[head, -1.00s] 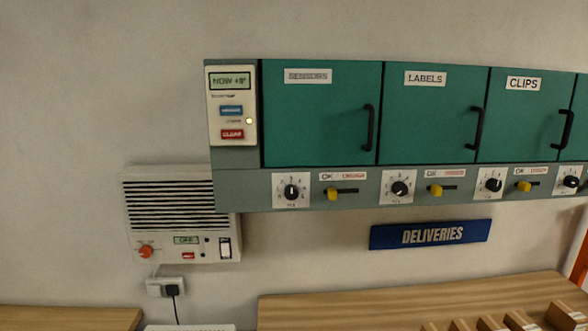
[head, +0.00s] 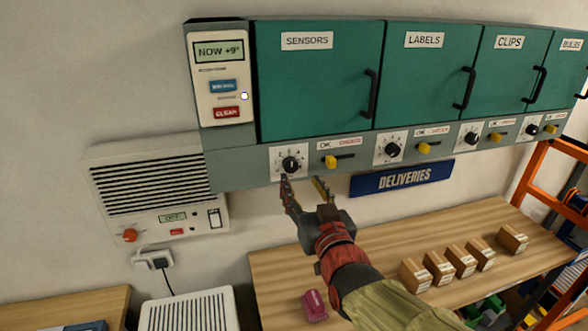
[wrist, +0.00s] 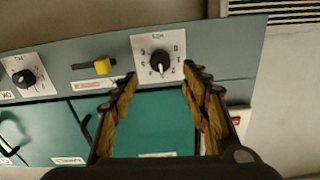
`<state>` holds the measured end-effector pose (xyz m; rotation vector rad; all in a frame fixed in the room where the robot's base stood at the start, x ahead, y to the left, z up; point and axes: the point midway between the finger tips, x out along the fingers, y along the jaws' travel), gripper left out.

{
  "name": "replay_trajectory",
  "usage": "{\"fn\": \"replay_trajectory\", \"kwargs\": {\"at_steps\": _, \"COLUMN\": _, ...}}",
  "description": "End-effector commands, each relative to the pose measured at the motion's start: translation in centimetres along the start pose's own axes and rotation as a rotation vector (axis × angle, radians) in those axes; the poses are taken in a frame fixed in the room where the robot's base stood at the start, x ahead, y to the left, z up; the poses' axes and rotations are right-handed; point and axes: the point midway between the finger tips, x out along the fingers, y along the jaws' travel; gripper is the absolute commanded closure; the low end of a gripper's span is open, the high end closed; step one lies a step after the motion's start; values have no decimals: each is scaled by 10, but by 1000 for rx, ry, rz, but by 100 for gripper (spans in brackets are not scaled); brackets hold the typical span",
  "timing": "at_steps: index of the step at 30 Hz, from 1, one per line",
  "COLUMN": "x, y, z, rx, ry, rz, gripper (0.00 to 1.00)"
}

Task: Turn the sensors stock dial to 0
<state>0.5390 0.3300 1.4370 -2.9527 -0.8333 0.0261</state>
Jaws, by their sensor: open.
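The sensors stock dial (head: 291,164) is a black knob on a white square scale plate, under the green door labelled SENSORS (head: 306,41). In the wrist view the dial (wrist: 160,61) appears upside down between my fingertips and a little beyond them. My gripper (head: 305,184) is open and empty, just below and in front of the dial in the head view. It also shows in the wrist view (wrist: 159,72), with a finger on each side of the dial plate. I cannot tell whether either finger touches the panel. The number the knob points at is too small to read surely.
A yellow slider (head: 331,162) sits just right of the dial. The labels dial (head: 392,150) is further right. A panel reading NOW +9° (head: 219,52) is at the left, above a slatted wall unit (head: 150,185). Boxes (head: 440,268) stand on the wooden bench (head: 275,268).

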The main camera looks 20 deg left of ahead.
Motion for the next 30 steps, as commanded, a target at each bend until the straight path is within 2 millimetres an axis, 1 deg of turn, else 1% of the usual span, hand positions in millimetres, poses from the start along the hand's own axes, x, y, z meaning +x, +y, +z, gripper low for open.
{"fn": "replay_trajectory", "kwargs": {"at_steps": 9, "x": 44, "y": 0, "z": 1, "rx": 0, "ry": -4, "rz": 1, "gripper": 54}}
{"fn": "replay_trajectory", "kwargs": {"at_steps": 15, "x": 65, "y": 0, "z": 1, "rx": 0, "ry": -3, "rz": 0, "gripper": 54}}
{"fn": "replay_trajectory", "kwargs": {"at_steps": 19, "x": 70, "y": 0, "z": 1, "rx": 0, "ry": -3, "rz": 0, "gripper": 54}}
{"fn": "replay_trajectory", "kwargs": {"at_steps": 27, "x": 71, "y": 0, "z": 1, "rx": 0, "ry": -3, "rz": 0, "gripper": 54}}
{"fn": "replay_trajectory", "kwargs": {"at_steps": 30, "x": 71, "y": 0, "z": 1, "rx": 0, "ry": -3, "rz": 0, "gripper": 59}}
